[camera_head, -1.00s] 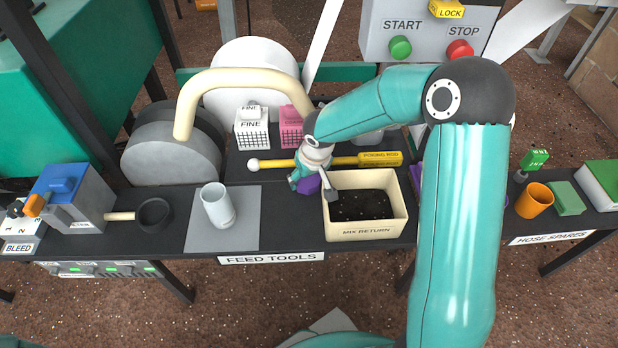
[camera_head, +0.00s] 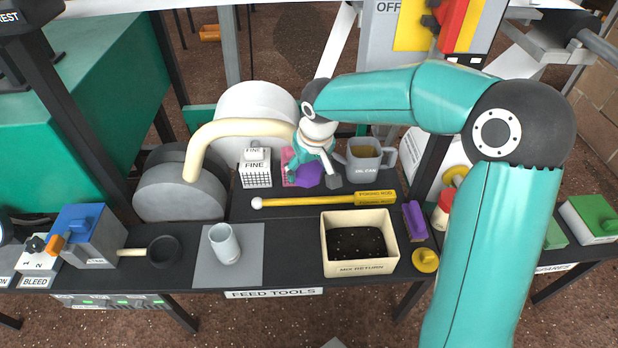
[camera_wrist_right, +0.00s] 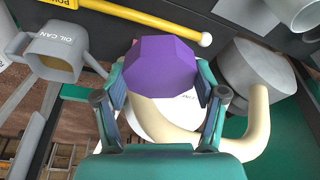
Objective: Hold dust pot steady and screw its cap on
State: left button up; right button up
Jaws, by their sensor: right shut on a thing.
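A purple faceted piece (camera_head: 309,175), which looks like the cap, is held between the fingers of my right gripper (camera_head: 312,172). In the right wrist view the piece (camera_wrist_right: 161,68) fills the space between both fingers of the gripper (camera_wrist_right: 163,88). It is held in front of the pink box (camera_head: 287,160), over the rear shelf. A pale grey open-topped cylinder (camera_head: 225,245), which looks like the dust pot, stands on the grey mat (camera_head: 248,272), left of and nearer than the gripper. My left gripper is not in view.
The poking rod (camera_head: 320,200) lies in front of the right gripper. The mix return box (camera_head: 335,268) stands right of the mat. The oil can (camera_head: 364,166) is just right of the gripper. A dark ladle (camera_head: 164,252) lies left of the mat. Bare table separates mat and box.

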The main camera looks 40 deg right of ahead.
jog(key=shift+r, duration=0.7)
jog(key=w+a+f+n, duration=0.1)
jog(key=a+f, duration=0.4)
jog(key=a, duration=0.6)
jog(key=shift+w+f+n, duration=0.15)
jog(key=shift+n, duration=0.25)
